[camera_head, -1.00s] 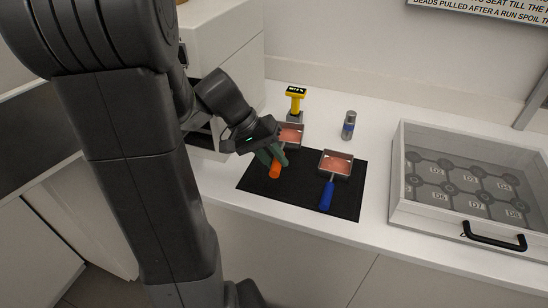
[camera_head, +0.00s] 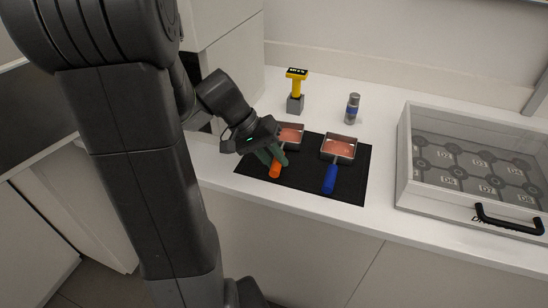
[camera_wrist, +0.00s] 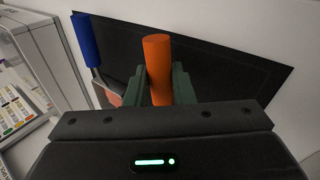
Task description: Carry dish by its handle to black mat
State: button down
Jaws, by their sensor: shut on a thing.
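A small square dish with reddish contents (camera_head: 290,135) shows at the back left of the black mat (camera_head: 305,180). My gripper (camera_head: 273,158) is shut on its orange handle (camera_head: 275,171). In the wrist view the orange handle (camera_wrist: 158,65) stands between the green fingers. The dish's front part overlaps the mat in the picture; I cannot tell whether it touches it. In the wrist view its pan is hidden. A like dish (camera_head: 338,149) with a blue handle (camera_head: 330,180) is on the right of the mat, apart from the held one.
A yellow-handled tool (camera_head: 296,84) on a grey block stands behind the held dish. A grey bottle (camera_head: 352,108) stands behind the blue-handled dish. White counter is bare between.

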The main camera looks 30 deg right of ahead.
jog(key=shift+f, duration=0.2)
dwell(0.4)
jog(key=c, duration=1.2)
grip_release()
jog(key=shift+o, duration=0.2)
jog(key=shift+r, duration=0.1)
jog(key=shift+r+p, duration=2)
jog(key=shift+r, duration=0.95)
